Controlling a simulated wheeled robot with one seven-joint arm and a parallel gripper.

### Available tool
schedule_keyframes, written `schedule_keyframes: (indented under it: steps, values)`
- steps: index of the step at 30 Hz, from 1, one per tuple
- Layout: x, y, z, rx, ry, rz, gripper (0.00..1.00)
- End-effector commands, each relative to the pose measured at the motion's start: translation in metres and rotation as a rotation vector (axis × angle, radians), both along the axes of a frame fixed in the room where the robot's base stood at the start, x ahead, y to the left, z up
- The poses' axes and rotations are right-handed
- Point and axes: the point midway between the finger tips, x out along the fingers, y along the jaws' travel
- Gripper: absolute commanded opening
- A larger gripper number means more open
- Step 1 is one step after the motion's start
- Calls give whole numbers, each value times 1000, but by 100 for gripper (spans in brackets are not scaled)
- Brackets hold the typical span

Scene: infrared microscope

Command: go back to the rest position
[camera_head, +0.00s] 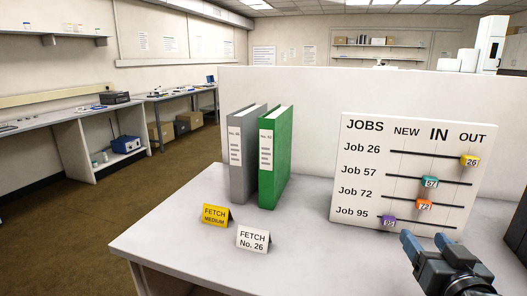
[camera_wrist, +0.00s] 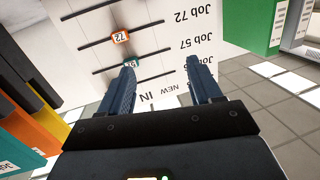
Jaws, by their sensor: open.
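My gripper (camera_head: 424,242) is at the lower right in the head view, in front of the jobs board (camera_head: 356,180). In the wrist view my gripper (camera_wrist: 160,68) shows two blue fingers spread apart with nothing between them. The board also shows in the wrist view (camera_wrist: 158,22), upside down behind the fingers. Its yellow 26 slider (camera_head: 470,160) is at the right end of its rod. The 57 slider (camera_head: 430,183) and orange 72 slider (camera_head: 424,205) are near the middle. The purple 95 slider (camera_head: 389,222) is toward the left.
A grey binder (camera_head: 240,150) and a green binder (camera_head: 275,158) stand on the white table (camera_head: 180,235). A yellow card (camera_head: 216,215) and a white card (camera_head: 253,238) stand in front of them. A low partition (camera_head: 320,120) rises behind. The brown floor at left is open.

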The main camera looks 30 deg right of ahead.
Motion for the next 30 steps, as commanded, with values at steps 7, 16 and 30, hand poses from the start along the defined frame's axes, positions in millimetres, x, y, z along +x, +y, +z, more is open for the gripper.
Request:
schedule_keyframes:
  steps: [7, 16, 30]
  values:
    - [-25, 110, -53, 42, 51, 160, 64]
    - [-96, 209, -82, 44, 124, 370, 64]
    - [-203, 268, -74, 1, 210, 659, 64]
